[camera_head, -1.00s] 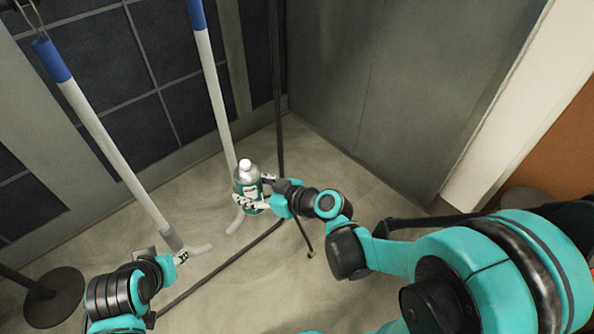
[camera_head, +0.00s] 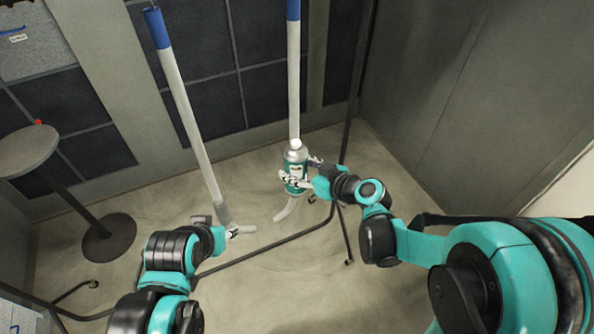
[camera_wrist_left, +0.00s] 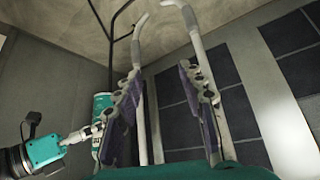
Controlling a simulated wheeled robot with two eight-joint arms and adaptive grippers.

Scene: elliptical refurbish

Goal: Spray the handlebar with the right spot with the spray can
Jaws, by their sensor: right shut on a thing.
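Two long white handlebars with blue upper ends and curved lower ends show in the head view: the left one (camera_head: 190,115) and the right one (camera_head: 294,80). I can make out no spot on either. My left gripper (camera_head: 232,231) is by the left handlebar's lower end. In the left wrist view its fingers (camera_wrist_left: 163,105) are spread apart, and the can (camera_wrist_left: 103,106) shows behind one finger.
A round table (camera_head: 28,150) with a small red thing (camera_head: 38,122) at its edge stands at the left. A dark thin frame (camera_head: 270,245) runs along the floor near both grippers. A dark tiled wall (camera_head: 200,90) is behind, and a grey wall (camera_head: 430,80) is at right.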

